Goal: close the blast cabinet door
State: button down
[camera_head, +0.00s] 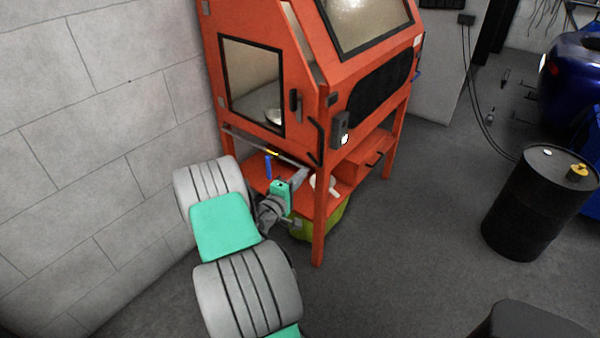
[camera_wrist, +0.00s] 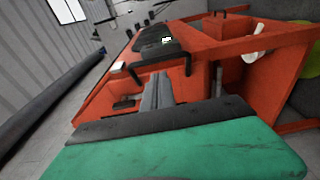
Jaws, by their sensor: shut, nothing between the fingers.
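The orange blast cabinet (camera_head: 325,75) stands against the wall in the head view, and its orange body also fills much of the wrist view (camera_wrist: 225,45). Its side door (camera_head: 229,40) has a dark-framed window (camera_head: 252,85) and a dark handle (camera_head: 295,106) near its right edge. I cannot tell whether the door is fully shut or slightly ajar. My gripper (camera_head: 302,176) is below the door's lower edge, near the cabinet's leg and lower shelf. In the wrist view its grey fingers (camera_wrist: 158,91) are together and empty, pointing towards the cabinet.
The lower shelf (camera_head: 258,176) holds a blue item (camera_head: 268,167) and a pale item (camera_head: 332,187). A green bin (camera_head: 304,229) stands underneath. The block wall (camera_head: 90,140) is close on the left. A black drum (camera_head: 538,205) stands at right, with open floor (camera_head: 415,220) between it and the cabinet.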

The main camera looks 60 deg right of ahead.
jog(key=d+p, duration=0.2)
jog(key=d, duration=0.8)
jog(key=shift+s+d, duration=0.15)
jog(key=shift+d, duration=0.05)
